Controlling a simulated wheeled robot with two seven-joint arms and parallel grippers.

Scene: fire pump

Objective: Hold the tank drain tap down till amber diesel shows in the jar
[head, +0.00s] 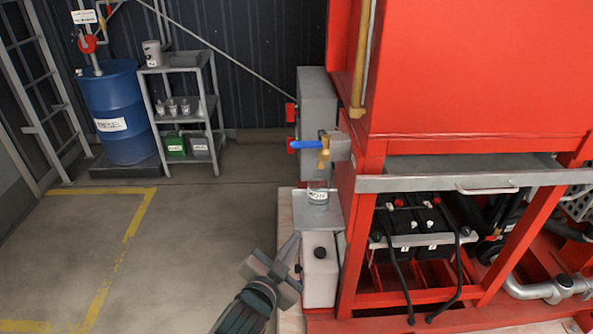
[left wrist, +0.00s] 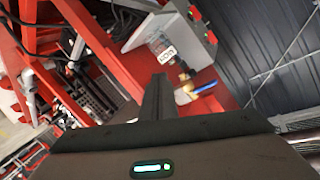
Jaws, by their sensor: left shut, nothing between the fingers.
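The drain tap (head: 324,155) is brass with a blue lever (head: 304,147) that points left, roughly level, on the red tank frame. In the left wrist view the brass tap (left wrist: 187,82) and blue lever (left wrist: 205,88) lie just right of the fingertips. A small labelled clear jar (head: 318,196) stands on a grey shelf below the tap; its contents are too small to tell. The jar also shows in the left wrist view (left wrist: 167,54). My left gripper (head: 291,244) is shut and empty, below and left of the jar, apart from the tap. My right gripper is not in view.
A white container with a black cap (head: 319,270) stands below the shelf (head: 330,216). Black batteries (head: 421,222) sit in the red frame at right. A blue drum (head: 118,115) and a grey rack (head: 206,90) stand at the back left. The floor at left is clear.

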